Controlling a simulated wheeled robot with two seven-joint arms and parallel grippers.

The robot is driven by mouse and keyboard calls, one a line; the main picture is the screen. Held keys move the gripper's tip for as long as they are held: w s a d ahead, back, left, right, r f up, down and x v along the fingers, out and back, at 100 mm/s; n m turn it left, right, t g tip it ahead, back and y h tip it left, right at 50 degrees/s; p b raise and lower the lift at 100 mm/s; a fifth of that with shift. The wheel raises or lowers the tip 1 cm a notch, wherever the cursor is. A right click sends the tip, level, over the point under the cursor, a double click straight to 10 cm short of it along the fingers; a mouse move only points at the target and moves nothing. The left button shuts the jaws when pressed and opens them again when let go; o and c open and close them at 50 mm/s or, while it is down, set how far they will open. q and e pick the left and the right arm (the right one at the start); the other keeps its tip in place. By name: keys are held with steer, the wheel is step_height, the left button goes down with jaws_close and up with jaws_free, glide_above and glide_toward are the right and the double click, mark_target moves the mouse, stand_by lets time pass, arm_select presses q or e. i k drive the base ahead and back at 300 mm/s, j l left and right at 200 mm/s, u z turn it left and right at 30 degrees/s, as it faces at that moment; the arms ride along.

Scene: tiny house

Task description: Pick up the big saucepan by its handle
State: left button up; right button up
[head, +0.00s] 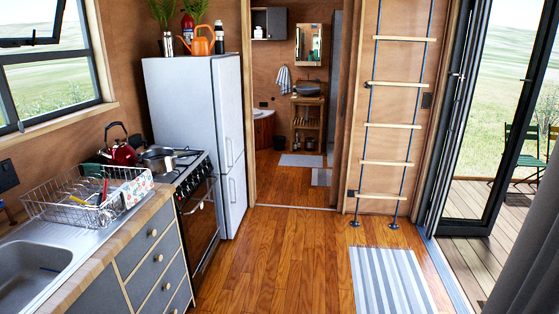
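A shiny metal saucepan (158,160) sits on the black stove top (190,163) at the left, between the red kettle and the fridge. Its handle is hard to make out at this size. I cannot tell whether a second saucepan stands there. Neither of my grippers shows in the head view.
A red kettle (119,152) stands just left of the saucepan. A wire dish rack (72,213) with plates and utensils fills the counter nearer me, beside the sink (30,272). The white fridge (193,112) rises behind the stove. The wooden floor (266,262) ahead is clear.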

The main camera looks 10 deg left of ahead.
mark_target(160, 161)
steer(key=i, duration=1.7)
steer(key=u, duration=0.05)
